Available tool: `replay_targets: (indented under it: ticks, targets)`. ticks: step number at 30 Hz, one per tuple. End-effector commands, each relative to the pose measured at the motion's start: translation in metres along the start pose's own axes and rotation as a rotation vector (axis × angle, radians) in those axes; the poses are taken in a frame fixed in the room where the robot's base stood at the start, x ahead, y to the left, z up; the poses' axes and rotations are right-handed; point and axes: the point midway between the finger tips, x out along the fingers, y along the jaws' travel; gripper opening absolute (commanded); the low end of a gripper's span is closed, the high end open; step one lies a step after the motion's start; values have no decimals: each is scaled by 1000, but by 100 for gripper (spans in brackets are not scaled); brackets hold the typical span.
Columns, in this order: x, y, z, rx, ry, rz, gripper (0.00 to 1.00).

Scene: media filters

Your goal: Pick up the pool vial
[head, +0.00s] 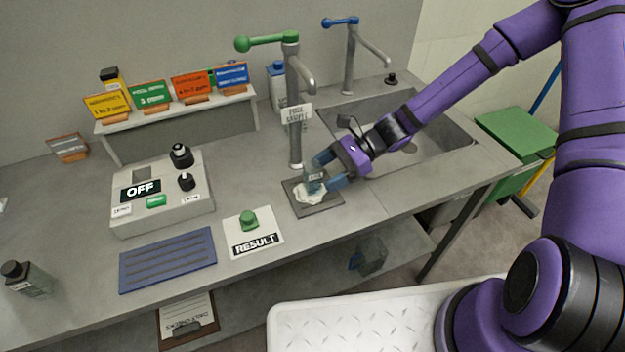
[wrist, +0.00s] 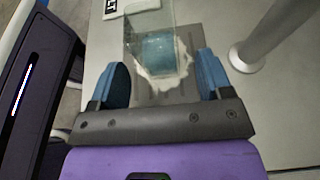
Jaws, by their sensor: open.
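The pool vial (head: 315,177) is a small clear, bluish container standing on a dark square plate (head: 327,207) under the tap marked as pool sample. In the wrist view the vial (wrist: 158,55) is see-through with a blue lower part, and a whitish ragged patch shows around its base. My gripper (head: 326,172) is at the vial from the right. In the wrist view its two blue fingers (wrist: 162,78) are apart, one to each side of the vial's lower part, with gaps visible. I cannot tell whether either finger touches it.
The green-handled tap (head: 293,110) stands just behind the vial. The sink (head: 430,135) is to the right. A RESULT card with a green knob (head: 249,221), a blue mat (head: 168,260) and a grey device reading OFF (head: 165,205) lie to the left. A capped bottle (head: 27,279) stands far left.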

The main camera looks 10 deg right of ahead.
Motion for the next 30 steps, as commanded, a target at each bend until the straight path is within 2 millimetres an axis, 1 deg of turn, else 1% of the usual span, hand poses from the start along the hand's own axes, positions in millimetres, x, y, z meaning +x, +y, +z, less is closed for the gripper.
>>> replay_targets:
  ticks: [1,3,7,11,17,18,23,24,25,26,27,30]
  targets:
    - [9,1,1,1,-4,3,72]
    - [20,2,2,3,-4,4,72]
    - [34,1,2,0,-3,2,72]
    - [40,0,2,0,0,0,72]
    - [41,0,2,0,0,0,72]
    - [41,0,2,0,0,0,70]
    - [41,0,2,0,0,0,33]
    - [41,0,2,0,0,0,24]
    - [41,0,2,0,0,0,18]
    - [41,0,2,0,0,0,18]
    - [41,0,2,0,0,0,14]
    - [41,0,2,0,0,0,14]
